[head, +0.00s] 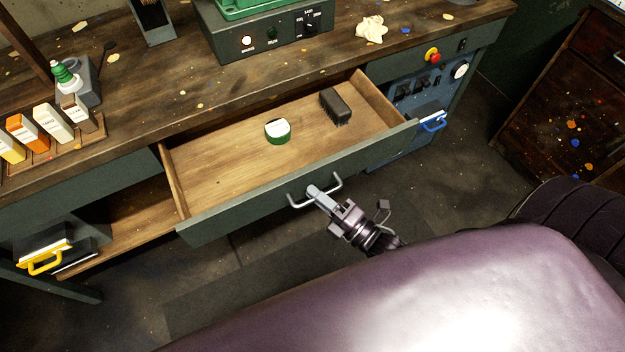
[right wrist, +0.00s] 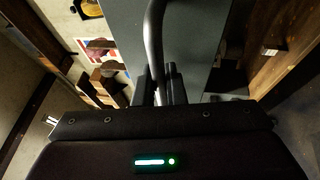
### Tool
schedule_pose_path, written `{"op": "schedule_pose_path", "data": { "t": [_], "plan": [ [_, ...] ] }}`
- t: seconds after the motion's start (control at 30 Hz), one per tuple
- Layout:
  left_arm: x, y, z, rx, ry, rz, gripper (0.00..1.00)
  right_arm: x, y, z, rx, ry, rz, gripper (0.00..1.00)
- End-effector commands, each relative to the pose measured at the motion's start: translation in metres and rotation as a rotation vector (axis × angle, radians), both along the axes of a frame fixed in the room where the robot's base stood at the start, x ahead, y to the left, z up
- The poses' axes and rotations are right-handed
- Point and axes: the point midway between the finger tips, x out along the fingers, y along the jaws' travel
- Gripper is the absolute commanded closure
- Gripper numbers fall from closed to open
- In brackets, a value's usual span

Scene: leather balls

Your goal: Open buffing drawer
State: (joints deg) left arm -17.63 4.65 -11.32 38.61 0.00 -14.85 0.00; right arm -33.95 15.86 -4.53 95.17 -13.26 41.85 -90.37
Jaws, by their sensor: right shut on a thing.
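The buffing drawer (head: 230,175) stands pulled out from the workbench, its wooden inside showing. A round tin with a white top and green side (head: 277,131) and a dark brush-like block (head: 335,106) lie in it. The drawer's metal bar handle (head: 296,203) is on its green front. My right gripper (head: 318,192) is shut on this handle. In the right wrist view the handle (right wrist: 154,40) runs between the fingers (right wrist: 160,85), in front of the drawer's grey-green face. My left gripper is not in view.
The bench top (head: 180,75) carries a green machine (head: 262,30), a crumpled cloth (head: 371,29) and several small boxes. A blue handle (head: 434,122) is right of the drawer, a yellow one (head: 45,262) at lower left. Floor shows in front of the drawer.

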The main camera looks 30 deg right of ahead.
Motion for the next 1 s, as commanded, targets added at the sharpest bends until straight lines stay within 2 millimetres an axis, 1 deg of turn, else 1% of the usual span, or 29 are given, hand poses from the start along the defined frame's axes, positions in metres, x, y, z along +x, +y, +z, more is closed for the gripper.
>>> {"op": "schedule_pose_path", "data": {
  "t": [0.37,0.4,0.47,0.73,0.87,1.0],
  "plan": [
    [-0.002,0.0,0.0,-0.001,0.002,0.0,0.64,-0.002,0.0,-0.001,-0.001,0.0,0.0,1.0],
    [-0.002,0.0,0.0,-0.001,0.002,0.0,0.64,-0.002,0.0,-0.001,-0.001,0.0,0.0,0.87],
    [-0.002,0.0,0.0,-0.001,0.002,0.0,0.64,-0.002,0.0,0.0,-0.001,0.0,0.0,0.81],
    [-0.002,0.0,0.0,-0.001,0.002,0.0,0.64,-0.003,-0.001,-0.001,0.0,0.001,0.0,0.81],
    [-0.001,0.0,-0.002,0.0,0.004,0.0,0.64,-0.013,-0.005,-0.004,-0.002,0.005,0.0,0.81],
    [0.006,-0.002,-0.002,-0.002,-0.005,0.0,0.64,-0.035,-0.015,-0.009,-0.003,0.004,-0.001,0.81]
  ]
}}
